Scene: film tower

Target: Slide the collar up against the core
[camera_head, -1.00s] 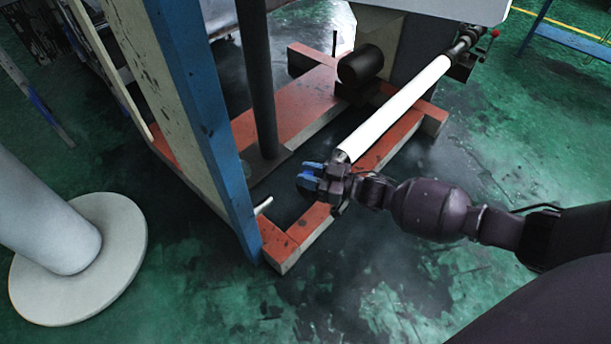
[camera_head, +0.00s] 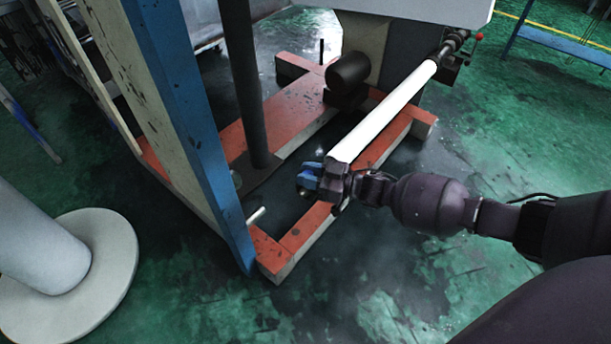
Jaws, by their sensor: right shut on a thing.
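The core (camera_head: 385,122) is a long white tube on a slanting shaft, running from the near end up to the machine at the upper right. My right gripper (camera_head: 309,180), with blue fingertips, is shut at the core's near lower end. The collar is mostly hidden between its fingers, so its edge cannot be made out. The gripper's hand sits right at the core's end face, and no bare shaft shows between them. Whether the collar touches the core cannot be told. My left gripper is not in view.
A blue-edged upright (camera_head: 190,130) and a dark post (camera_head: 240,90) stand left of the gripper. A red base frame (camera_head: 300,235) lies below. A dark roller (camera_head: 349,70) is behind the core. A white roll with a disc (camera_head: 110,255) stands at the lower left.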

